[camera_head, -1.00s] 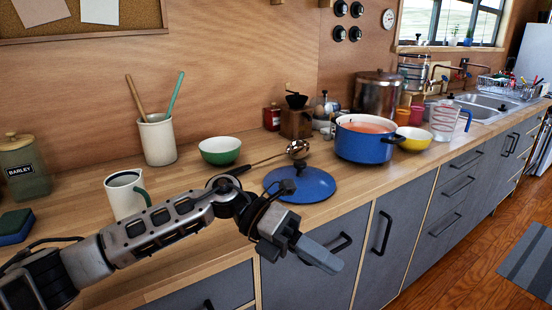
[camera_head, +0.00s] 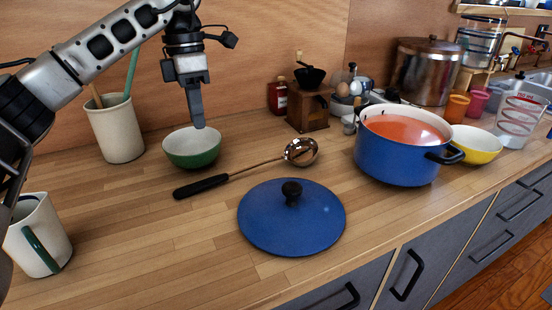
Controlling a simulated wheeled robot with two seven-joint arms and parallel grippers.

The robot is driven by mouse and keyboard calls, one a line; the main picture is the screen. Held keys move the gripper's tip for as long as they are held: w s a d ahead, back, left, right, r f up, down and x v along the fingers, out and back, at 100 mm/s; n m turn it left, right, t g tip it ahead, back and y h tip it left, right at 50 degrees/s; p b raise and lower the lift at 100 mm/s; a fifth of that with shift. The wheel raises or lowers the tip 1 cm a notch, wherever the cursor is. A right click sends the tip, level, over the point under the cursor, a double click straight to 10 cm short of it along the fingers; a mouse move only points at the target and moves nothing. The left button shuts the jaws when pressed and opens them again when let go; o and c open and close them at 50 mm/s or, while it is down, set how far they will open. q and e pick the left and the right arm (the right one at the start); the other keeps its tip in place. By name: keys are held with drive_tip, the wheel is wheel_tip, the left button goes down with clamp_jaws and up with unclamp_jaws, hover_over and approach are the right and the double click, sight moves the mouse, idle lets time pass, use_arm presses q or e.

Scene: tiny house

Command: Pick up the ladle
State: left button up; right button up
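The ladle (camera_head: 246,170) lies on the wooden counter in the head view. Its black grip (camera_head: 200,187) points left and its shiny metal bowl (camera_head: 301,152) lies to the right, behind the blue lid (camera_head: 285,228). My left gripper (camera_head: 197,122) points down from above, higher than the ladle and apart from it. In the picture its tip overlaps the back rim of the green bowl (camera_head: 192,152). The fingers show as one dark piece, so I cannot tell whether they are open or shut. Nothing shows hanging from them. My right gripper is not in view.
A blue pot (camera_head: 395,168) with red contents stands at the right. A white pitcher (camera_head: 38,238) stands front left, and a utensil crock (camera_head: 116,132) back left. A coffee grinder (camera_head: 309,108) is behind the ladle. The counter left of the lid is clear.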

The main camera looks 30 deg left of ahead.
use_arm(q)
drive_tip(key=f, duration=0.2)
drive_tip(key=f+b, duration=0.1)
drive_tip(key=f, duration=0.1)
drive_tip(key=s+f, duration=0.1)
drive_tip(key=f, duration=0.2)
drive_tip(key=shift+d+f, duration=0.1)
drive_tip(key=shift+d, duration=0.25)
drive_tip(key=shift+d+f, duration=0.15)
drive_tip(key=shift+f, duration=0.9)
drive_tip(key=shift+d+f, duration=0.2)
drive_tip(key=shift+f, duration=0.9)
drive_tip(key=shift+d+f, duration=0.15)
drive_tip(key=shift+f, duration=0.9)
clamp_jaws()
